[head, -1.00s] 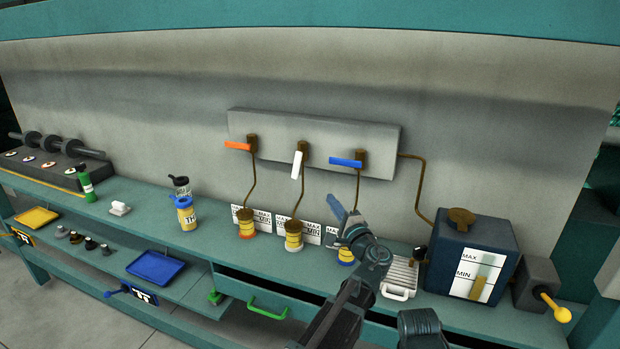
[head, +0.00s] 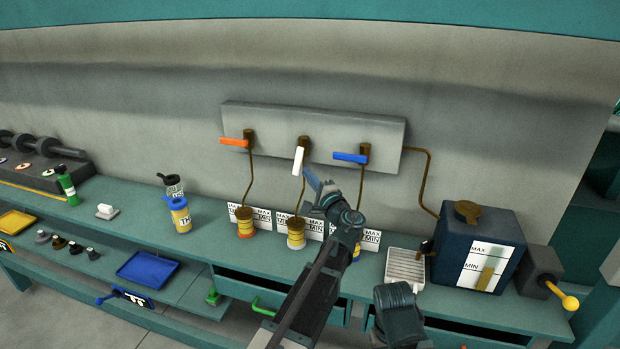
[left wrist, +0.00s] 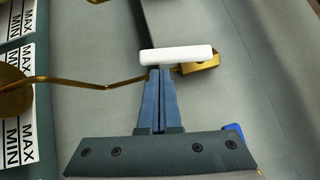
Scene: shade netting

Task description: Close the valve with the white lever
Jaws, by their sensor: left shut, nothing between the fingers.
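The white lever (head: 298,160) hangs down, slightly tilted, from the middle brass valve (head: 304,143) on the grey wall block. The orange lever (head: 234,142) and the blue lever (head: 350,157) on either side point sideways to the left. My left gripper (head: 317,186) is shut and empty, just below and right of the white lever. In the left wrist view its closed fingertips (left wrist: 160,72) are right at the long side of the white lever (left wrist: 176,54); I cannot tell whether they touch. My right gripper is not in view.
Below the valves, yellow-banded jars (head: 296,232) stand before MAX/MIN cards (head: 369,242) on the teal bench. A dark blue tank (head: 478,251) stands at the right. Thin brown pipes (head: 251,182) run down from the valves.

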